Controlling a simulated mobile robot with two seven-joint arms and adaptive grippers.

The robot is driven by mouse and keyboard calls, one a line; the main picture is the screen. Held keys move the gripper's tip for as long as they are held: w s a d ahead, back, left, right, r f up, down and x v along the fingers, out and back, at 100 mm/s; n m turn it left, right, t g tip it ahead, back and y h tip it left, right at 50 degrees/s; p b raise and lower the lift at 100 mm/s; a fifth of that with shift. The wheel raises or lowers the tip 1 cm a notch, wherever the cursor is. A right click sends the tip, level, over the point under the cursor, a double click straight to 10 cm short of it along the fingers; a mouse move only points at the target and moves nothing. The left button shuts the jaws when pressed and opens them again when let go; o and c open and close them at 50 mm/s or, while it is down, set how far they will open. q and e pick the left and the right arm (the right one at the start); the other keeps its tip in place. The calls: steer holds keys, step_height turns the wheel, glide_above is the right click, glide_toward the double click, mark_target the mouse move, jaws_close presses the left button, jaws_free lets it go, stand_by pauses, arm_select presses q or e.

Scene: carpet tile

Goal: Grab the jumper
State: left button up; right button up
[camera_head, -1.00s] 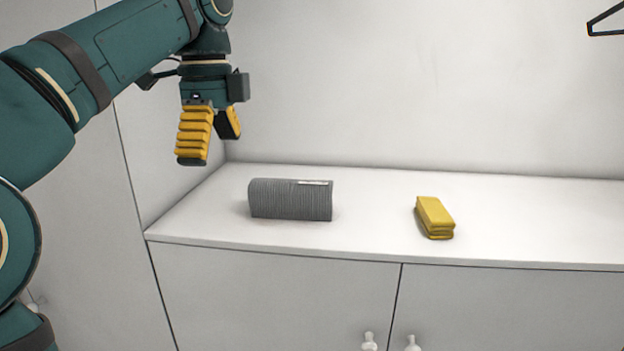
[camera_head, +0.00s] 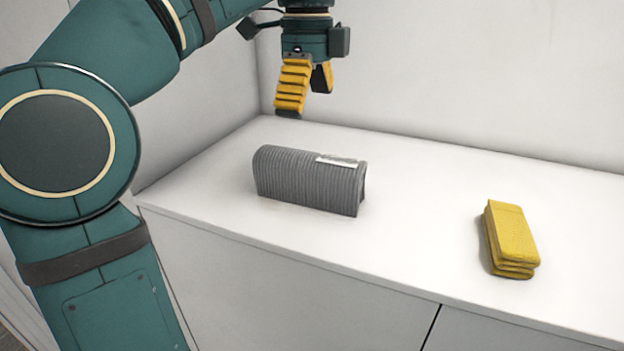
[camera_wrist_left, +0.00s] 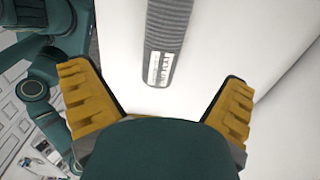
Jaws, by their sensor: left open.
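A grey ribbed folded bundle (camera_head: 308,184), which looks like the jumper, lies on the white cabinet top with a pale label on its upper side. It also shows in the left wrist view (camera_wrist_left: 166,35), beyond and between the fingertips. My left gripper (camera_head: 306,100) is open and empty, pointing down above and a little behind the bundle, apart from it. Its yellow ribbed fingers are spread in the wrist view. My right gripper is not in view.
A yellow folded cloth (camera_head: 512,238) lies to the right on the cabinet top (camera_head: 420,200), with clear surface between it and the grey bundle. A white wall (camera_head: 480,75) stands behind. The cabinet's front edge runs below both items.

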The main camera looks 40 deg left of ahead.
mark_target(309, 155)
arm_select(q)
steer(key=f, duration=0.3)
steer(key=f+b, duration=0.1)
steer(key=f, duration=0.2)
steer(key=f+b, duration=0.1)
steer(key=f, duration=0.2)
steer(key=shift+w+a+f, duration=0.15)
steer(key=shift+w+f, duration=0.15)
steer(key=shift+w, duration=0.05)
steer(key=c, duration=1.4)
